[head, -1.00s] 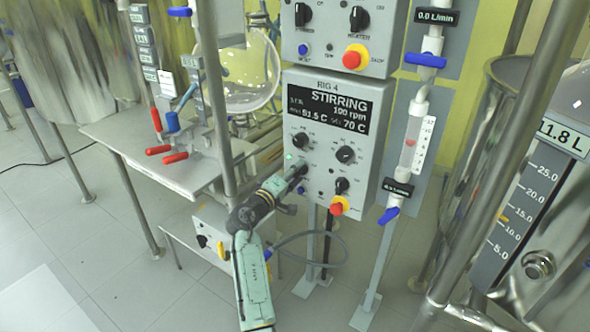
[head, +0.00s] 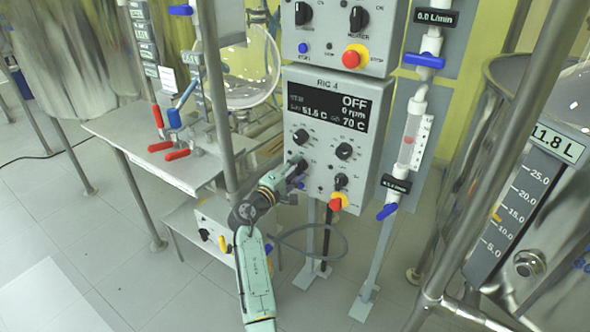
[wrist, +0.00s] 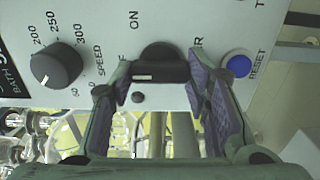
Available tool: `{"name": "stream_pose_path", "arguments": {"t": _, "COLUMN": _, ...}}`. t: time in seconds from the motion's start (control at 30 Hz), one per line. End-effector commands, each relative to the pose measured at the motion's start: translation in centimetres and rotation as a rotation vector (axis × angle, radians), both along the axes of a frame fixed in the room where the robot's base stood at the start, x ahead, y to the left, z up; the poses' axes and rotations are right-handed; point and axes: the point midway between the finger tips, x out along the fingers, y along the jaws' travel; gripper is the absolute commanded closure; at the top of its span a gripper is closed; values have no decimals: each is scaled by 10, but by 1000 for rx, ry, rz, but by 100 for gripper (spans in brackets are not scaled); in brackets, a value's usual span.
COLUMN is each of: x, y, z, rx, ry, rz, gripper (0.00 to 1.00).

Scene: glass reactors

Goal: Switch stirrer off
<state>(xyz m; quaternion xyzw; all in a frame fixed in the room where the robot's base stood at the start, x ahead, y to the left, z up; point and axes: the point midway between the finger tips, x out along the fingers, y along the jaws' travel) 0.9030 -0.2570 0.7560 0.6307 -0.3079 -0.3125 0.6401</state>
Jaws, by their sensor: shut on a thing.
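The Rig 4 control box (head: 375,85) stands in the middle of the head view. Its display (head: 327,112) reads OFF, 0 rpm, 51.5 C and 70 C. My gripper (head: 299,172) is at the box's lower left and hides the switch there. In the wrist view, my gripper (wrist: 160,76) has its two dark-padded fingers on either side of a black rotary switch (wrist: 160,54) and is shut on it. The switch's white mark points left, towards a partly hidden label ending in F. ON is printed on another side of it.
A speed knob (wrist: 56,68) and a blue reset button (wrist: 238,66) flank the switch. A red emergency button (head: 337,202) sits lower right on the box. A flowmeter pipe (head: 412,135) stands right; a steel bench (head: 190,177) with red-handled valves stands left.

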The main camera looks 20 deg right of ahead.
Motion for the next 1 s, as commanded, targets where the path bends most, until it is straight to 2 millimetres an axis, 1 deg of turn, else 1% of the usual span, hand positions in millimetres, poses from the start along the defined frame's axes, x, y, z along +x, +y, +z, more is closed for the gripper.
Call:
{"name": "stream_pose_path", "arguments": {"t": 0.13, "x": 0, "y": 0, "z": -1, "rx": -2, "ry": 2, "rz": 0, "gripper": 85}}
{"name": "stream_pose_path", "arguments": {"t": 0.17, "x": 0, "y": 0, "z": -1, "rx": -2, "ry": 2, "rz": 0, "gripper": 56}}
{"name": "stream_pose_path", "arguments": {"t": 0.43, "x": 0, "y": 0, "z": 0, "rx": -1, "ry": 1, "rz": 0, "gripper": 38}}
{"name": "stream_pose_path", "arguments": {"t": 0.77, "x": -1, "y": 1, "z": 0, "rx": 0, "ry": 0, "rz": 0, "gripper": 37}}
{"name": "stream_pose_path", "arguments": {"t": 0.87, "x": -5, "y": 8, "z": -1, "rx": -1, "ry": 1, "rz": 2, "gripper": 37}}
{"name": "stream_pose_path", "arguments": {"t": 0.97, "x": -15, "y": 21, "z": -1, "rx": -1, "ry": 1, "rz": 3, "gripper": 37}}
{"name": "stream_pose_path", "arguments": {"t": 1.0, "x": -20, "y": 28, "z": -1, "rx": 0, "ry": 0, "rz": 4, "gripper": 37}}
